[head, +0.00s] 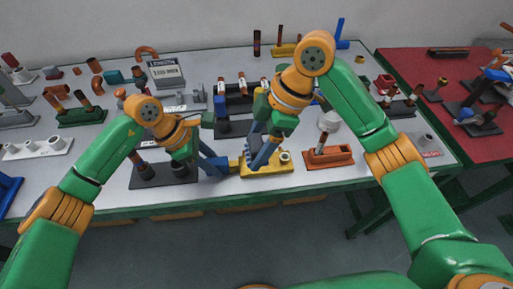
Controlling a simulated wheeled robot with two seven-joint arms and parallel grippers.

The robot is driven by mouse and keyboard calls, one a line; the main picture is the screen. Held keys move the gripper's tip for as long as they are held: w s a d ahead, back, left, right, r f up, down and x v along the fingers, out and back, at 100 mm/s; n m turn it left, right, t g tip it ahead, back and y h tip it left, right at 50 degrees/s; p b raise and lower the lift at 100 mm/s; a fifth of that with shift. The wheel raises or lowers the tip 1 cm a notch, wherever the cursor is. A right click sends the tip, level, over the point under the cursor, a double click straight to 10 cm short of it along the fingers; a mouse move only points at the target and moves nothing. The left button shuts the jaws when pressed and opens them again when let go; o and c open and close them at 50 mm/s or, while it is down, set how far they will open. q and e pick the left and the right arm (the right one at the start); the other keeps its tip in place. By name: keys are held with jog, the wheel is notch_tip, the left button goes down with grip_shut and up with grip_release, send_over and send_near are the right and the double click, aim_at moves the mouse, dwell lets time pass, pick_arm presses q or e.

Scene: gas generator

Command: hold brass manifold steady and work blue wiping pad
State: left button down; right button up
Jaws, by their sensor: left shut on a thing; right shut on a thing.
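The brass manifold (283,167) is a yellow block with a round port on its right end, lying near the front edge of the table. My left gripper (222,169), with blue fingers, is shut on its left end. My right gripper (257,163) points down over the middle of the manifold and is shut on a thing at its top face. That thing is taken to be the blue wiping pad, but the blue fingers hide it and I cannot tell pad from finger.
An orange-red block with an upright pin (328,156) stands close to the right. A dark base (165,175) with upright posts is at the left, partly behind my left arm. Racks of fittings fill the table behind. A red table (400,62) adjoins at the right.

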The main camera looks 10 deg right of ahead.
dwell(0.3)
pick_arm(q)
jog(key=shift+c, duration=2.4)
grip_release()
jog(key=v, duration=1.2)
